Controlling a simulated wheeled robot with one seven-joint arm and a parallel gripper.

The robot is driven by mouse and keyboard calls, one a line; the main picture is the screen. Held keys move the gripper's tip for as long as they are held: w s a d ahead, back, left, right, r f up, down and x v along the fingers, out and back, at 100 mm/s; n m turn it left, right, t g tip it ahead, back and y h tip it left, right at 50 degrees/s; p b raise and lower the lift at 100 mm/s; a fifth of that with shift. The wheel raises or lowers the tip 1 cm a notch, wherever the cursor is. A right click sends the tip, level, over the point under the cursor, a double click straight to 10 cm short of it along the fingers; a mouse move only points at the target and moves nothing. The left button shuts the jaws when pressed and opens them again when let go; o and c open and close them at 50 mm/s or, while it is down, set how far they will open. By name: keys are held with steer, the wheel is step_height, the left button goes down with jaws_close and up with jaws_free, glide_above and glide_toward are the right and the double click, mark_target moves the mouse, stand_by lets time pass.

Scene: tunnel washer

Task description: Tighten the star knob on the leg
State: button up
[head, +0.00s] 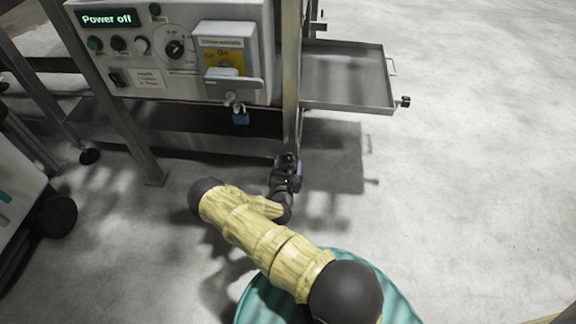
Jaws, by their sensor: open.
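My gripper (286,165) is low down at the foot of the front right metal leg (291,85). It is small and dark in the head view and overlaps the lower end of the leg. The star knob on the leg cannot be made out; my gripper covers that spot. I cannot tell whether the fingers touch the knob or the leg. A little purple shows beside the fingers, and I cannot tell what it belongs to.
A metal tray (350,75) with a dark knob (405,101) juts out right. Another leg (115,110) stands left. The floor at right is clear.

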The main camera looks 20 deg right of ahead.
steer(key=c, duration=1)
steer(key=shift+o, duration=0.2)
